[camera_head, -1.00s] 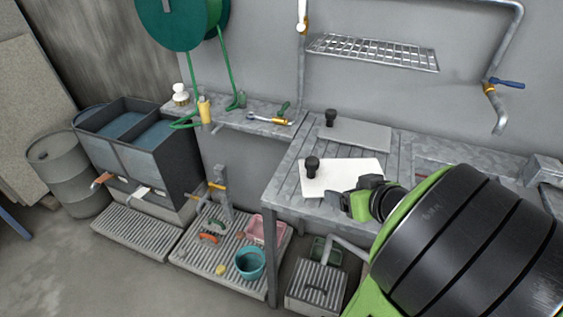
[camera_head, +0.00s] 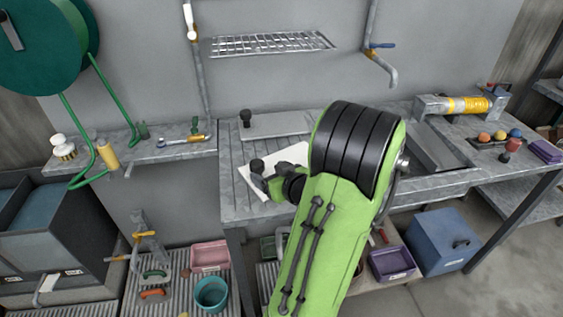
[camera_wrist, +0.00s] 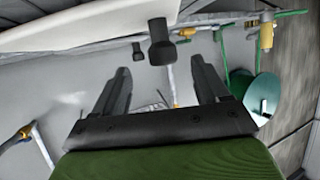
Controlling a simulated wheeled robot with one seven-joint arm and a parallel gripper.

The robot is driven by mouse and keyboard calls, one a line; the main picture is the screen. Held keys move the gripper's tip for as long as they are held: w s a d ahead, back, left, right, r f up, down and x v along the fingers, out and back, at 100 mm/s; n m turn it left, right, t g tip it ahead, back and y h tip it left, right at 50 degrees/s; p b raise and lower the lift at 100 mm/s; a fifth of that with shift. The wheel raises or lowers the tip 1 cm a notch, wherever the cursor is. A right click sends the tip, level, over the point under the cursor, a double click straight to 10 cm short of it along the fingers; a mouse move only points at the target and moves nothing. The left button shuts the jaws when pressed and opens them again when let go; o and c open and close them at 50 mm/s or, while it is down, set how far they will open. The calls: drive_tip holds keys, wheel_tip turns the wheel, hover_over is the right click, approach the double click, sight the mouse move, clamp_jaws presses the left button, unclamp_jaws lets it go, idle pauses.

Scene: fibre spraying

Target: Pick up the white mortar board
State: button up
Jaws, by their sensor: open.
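The white mortar board (camera_head: 290,153) lies on the grey slatted worktop (camera_head: 232,158) in the head view, partly hidden behind my arm. Its black handle (camera_head: 257,165) stands up near its left end. My gripper (camera_head: 262,181) is low over the board, right by the handle. In the wrist view, the pale board (camera_wrist: 85,30) crosses the top left. The black handle (camera_wrist: 161,45) shows between and just beyond the open fingertips of my gripper (camera_wrist: 160,68). Nothing is held. Whether a finger touches the handle cannot be told.
A grey board (camera_head: 280,125) with a black knob lies behind the white one. A wire rack (camera_head: 272,43) and pipes are on the wall above. A sink basin (camera_head: 440,150) is to the right. A pink tub (camera_head: 210,256) and teal bucket (camera_head: 211,293) stand below.

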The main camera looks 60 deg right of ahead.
sight(254, 166)
drive_tip(key=x, duration=0.9)
drive_tip(key=shift+w+f+p, duration=0.15)
drive_tip(key=shift+w+p, duration=0.1)
drive_tip(key=shift+p, duration=0.15)
drive_tip(key=c, duration=1.3)
